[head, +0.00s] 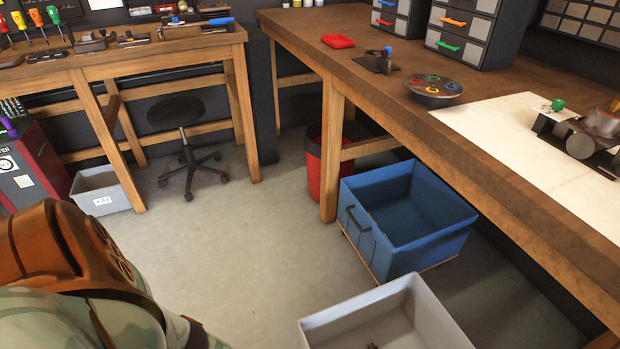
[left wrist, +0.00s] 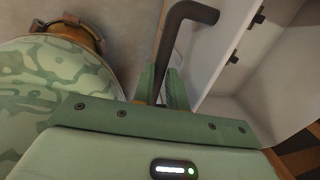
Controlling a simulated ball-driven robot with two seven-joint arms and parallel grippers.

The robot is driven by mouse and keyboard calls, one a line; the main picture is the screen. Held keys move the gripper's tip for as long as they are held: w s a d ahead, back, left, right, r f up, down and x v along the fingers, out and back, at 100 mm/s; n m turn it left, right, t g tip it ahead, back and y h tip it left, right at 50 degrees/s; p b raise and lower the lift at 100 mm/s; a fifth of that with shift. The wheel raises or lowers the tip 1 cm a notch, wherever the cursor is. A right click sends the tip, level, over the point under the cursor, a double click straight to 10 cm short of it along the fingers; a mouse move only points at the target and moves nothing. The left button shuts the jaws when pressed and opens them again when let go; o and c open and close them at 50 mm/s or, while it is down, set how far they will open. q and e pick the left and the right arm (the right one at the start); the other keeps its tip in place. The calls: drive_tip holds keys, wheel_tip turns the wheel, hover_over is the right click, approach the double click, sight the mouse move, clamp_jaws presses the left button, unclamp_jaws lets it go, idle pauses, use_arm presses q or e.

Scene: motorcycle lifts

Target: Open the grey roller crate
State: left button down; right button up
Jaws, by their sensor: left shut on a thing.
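The grey roller crate (head: 440,312) is at the bottom of the head view, open at the top and cut off by the picture's lower edge. Its pale wall and inside (left wrist: 232,50) fill the right of the left wrist view. A dark bent bar handle (left wrist: 185,22) stands out beside that wall. My left gripper (left wrist: 162,86) is shut on this handle, with a green finger on each side of it. The left arm shows at the lower left of the head view, where I cannot make out the gripper. My right gripper is in neither view.
A blue crate (head: 362,240) stands beyond the grey one, partly under the long workbench (head: 460,135). A red bin (head: 316,165) is behind it. A stool (head: 186,150) and a labelled grey box (head: 98,203) stand further left. The middle floor is clear.

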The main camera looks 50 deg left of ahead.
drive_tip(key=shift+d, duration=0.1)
use_arm(q)
drive_tip(key=c, duration=1.4)
unclamp_jaws()
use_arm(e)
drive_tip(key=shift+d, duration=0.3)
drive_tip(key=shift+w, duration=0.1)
